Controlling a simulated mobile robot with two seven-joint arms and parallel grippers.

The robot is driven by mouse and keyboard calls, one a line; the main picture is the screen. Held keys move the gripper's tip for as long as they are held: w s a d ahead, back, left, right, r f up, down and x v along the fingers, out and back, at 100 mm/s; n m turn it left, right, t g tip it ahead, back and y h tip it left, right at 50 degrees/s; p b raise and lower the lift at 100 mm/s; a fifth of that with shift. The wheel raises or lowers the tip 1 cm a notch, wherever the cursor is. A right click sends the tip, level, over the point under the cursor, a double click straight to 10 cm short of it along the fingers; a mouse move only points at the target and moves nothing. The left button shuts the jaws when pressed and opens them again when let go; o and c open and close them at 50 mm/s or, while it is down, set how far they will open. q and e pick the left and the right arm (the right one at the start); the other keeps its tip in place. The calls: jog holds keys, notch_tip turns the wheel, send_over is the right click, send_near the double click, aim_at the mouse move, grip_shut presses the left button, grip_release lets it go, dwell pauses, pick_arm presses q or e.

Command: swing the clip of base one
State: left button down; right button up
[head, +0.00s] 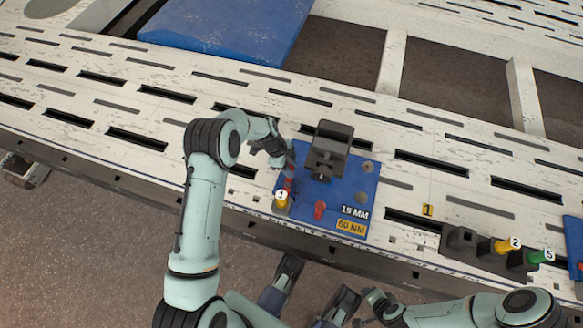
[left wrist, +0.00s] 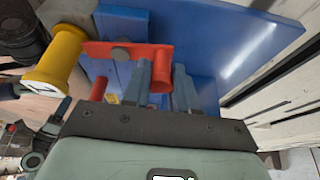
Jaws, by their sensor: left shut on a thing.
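Base one is a blue plate (head: 345,190) on the bench, with a dark clamp block (head: 330,150) standing on it. A yellow knob marked 1 (head: 282,201) sits at its left corner; it also shows in the left wrist view (left wrist: 55,60). The red clip (left wrist: 130,55) is a flat bar with a round post at its end, beside the yellow knob. My left gripper (left wrist: 165,85) is shut on the clip's post, one finger on each side. In the head view the left gripper (head: 285,160) partly hides the clip. My right gripper (head: 375,298) is low in the head view, away from the plate; its fingers are unclear.
A second red piece (head: 320,210) stands on the plate near its front edge. To the right, a dark holder (head: 460,243) carries a yellow knob marked 2 (head: 505,245) and a green knob marked 5 (head: 540,257). The bench top (head: 190,80) is slotted. A large blue panel (head: 225,25) lies behind.

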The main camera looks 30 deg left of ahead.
pick_arm(q)
jog(key=n, duration=0.1)
jog(key=a+n+t, duration=0.1)
jog(key=n, duration=0.1)
jog(key=s+n, duration=0.1)
jog(key=shift+a+t+y, duration=0.3)
jog(key=shift+a+t, duration=0.05)
jog(key=shift+t, duration=0.05)
jog(key=n, duration=0.2)
jog(key=s+a+n+y, duration=0.1)
jog(key=n, duration=0.1)
jog(key=shift+s+t, duration=0.1)
jog(key=shift+t, duration=0.3)
jog(key=n, duration=0.1)
jog(key=s+n+y, duration=0.1)
jog(key=n, duration=0.1)
jog(key=shift+s+a+t, duration=0.15)
jog(key=shift+s+t, duration=0.05)
jog(key=shift+t, duration=0.2)
jog(key=shift+s+a+n+y+p, duration=0.1)
jog(key=shift+s+n+y+p, duration=0.25)
jog(key=shift+n, duration=0.55)
jog(key=shift+s+n+y+p, duration=0.25)
jog(key=shift+n+y, duration=0.1)
jog(key=shift+n, duration=0.55)
pick_arm(e)
jog(key=shift+s+a+r, duration=0.45)
jog(key=shift+s+r, duration=0.15)
jog(key=shift+s, duration=0.25)
jog(key=shift+g, duration=0.3)
